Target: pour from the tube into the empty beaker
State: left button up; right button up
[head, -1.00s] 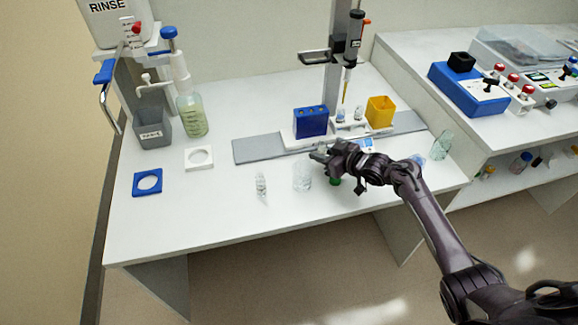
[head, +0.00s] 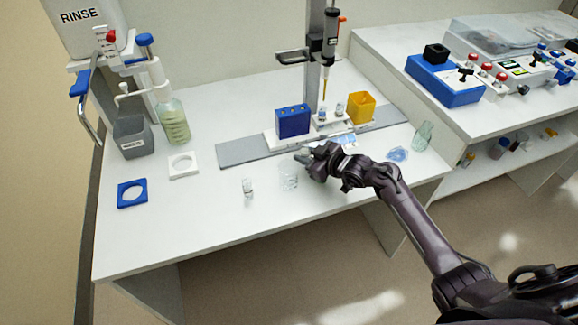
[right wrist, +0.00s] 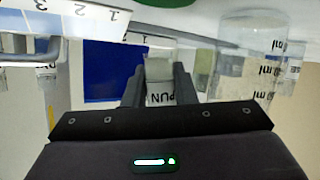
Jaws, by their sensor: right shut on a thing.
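My right gripper (head: 305,158) is above the white bench, just behind and to the right of a clear glass beaker (head: 289,177). In the right wrist view its two fingers (right wrist: 160,88) are shut on a clear tube (right wrist: 160,65) with dark lettering; how far it tilts and its contents are hard to tell. The beaker stands on the bench, looks empty, and shows in the right wrist view (right wrist: 255,45) with "ml" marks, apart from the tube. A smaller clear vessel (head: 248,187) stands to its left. My left gripper is not in view.
Behind the gripper are a blue rack (head: 293,121), a yellow bin (head: 361,107) and a pipette stand (head: 313,65). A wash bottle (head: 173,122), a grey cup (head: 133,137) and two ring holders stand left.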

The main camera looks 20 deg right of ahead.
aim_at(302, 150)
jog(key=shift+n+t+h, duration=0.4)
jog(key=shift+n, duration=0.3)
jog(key=r+p, duration=0.1)
jog(key=r, duration=0.1)
jog(key=r+p, duration=0.1)
jog(key=r, duration=0.1)
jog(key=a+r+p, duration=0.1)
jog(key=r, duration=0.1)
jog(key=shift+s, duration=0.3)
jog(key=shift+s+a+f+b, duration=0.1)
jog(key=shift+f+b, duration=0.3)
jog(key=shift+f, duration=0.15)
jog(key=shift+a+r+n+h+b, duration=0.15)
jog(key=shift+n+h+b, duration=0.15)
jog(key=shift+n, duration=0.2)
jog(key=n+b, duration=0.1)
jog(key=a+r+n+t+b, duration=0.1)
jog(key=shift+s+r+t+h+b, duration=0.15)
jog(key=shift+s+t+h+b, duration=0.15)
jog(key=shift+h, duration=0.1)
jog(key=shift+s+r+b, duration=0.1)
jog(key=shift+b, duration=0.2)
jog(key=shift+d+f+n+t+h+b, duration=0.15)
jog(key=shift+f+n+t+h+b, duration=0.2)
jog(key=shift+n+b, duration=1.15)
jog(key=shift+r+t+b, duration=0.35)
jog(key=shift+b, duration=1.6)
dwell(0.4)
